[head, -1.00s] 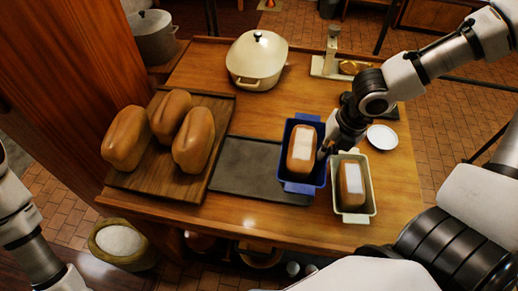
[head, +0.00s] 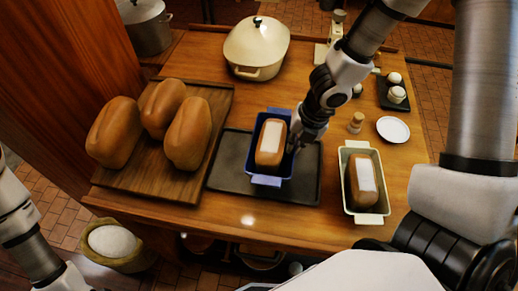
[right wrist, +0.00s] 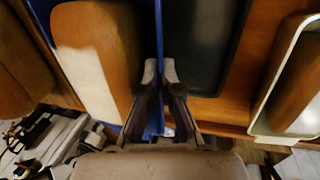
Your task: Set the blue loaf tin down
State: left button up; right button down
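The blue loaf tin (head: 266,181) holds a brown loaf with a pale top patch (head: 271,135). My right gripper (head: 293,147) is at the tin's right long side. In the right wrist view its fingertips (right wrist: 160,72) close on either side of the thin blue wall (right wrist: 158,30). My left arm shows at the lower left; its gripper is out of view.
A cream loaf tin (head: 368,218) with a loaf stands to the right. A wooden board (head: 218,97) with several loaves is at the left. A cream lidded pot (head: 257,50) stands behind. A shaker (head: 356,122) and white saucer (head: 393,130) are at the right. The tray's right part is bare.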

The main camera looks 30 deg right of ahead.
aim_at(261, 136)
jog(key=w+a+p, duration=0.1)
jog(key=a, duration=0.1)
jog(key=w+a+p, duration=0.1)
jog(key=w+a, duration=0.1)
jog(key=w+a+p, duration=0.1)
jog(key=w+a, duration=0.1)
jog(key=a, duration=0.1)
jog(key=shift+w+f, duration=0.25)
jog(key=x, duration=0.1)
jog(key=b+x, duration=0.2)
jog(key=shift+s+d+f, duration=0.25)
jog(key=shift+f, duration=0.15)
jog(key=shift+w+f, duration=0.1)
jog(key=shift+w, duration=0.05)
jog(key=shift+f, duration=0.1)
jog(key=c, duration=1.3)
grip_release()
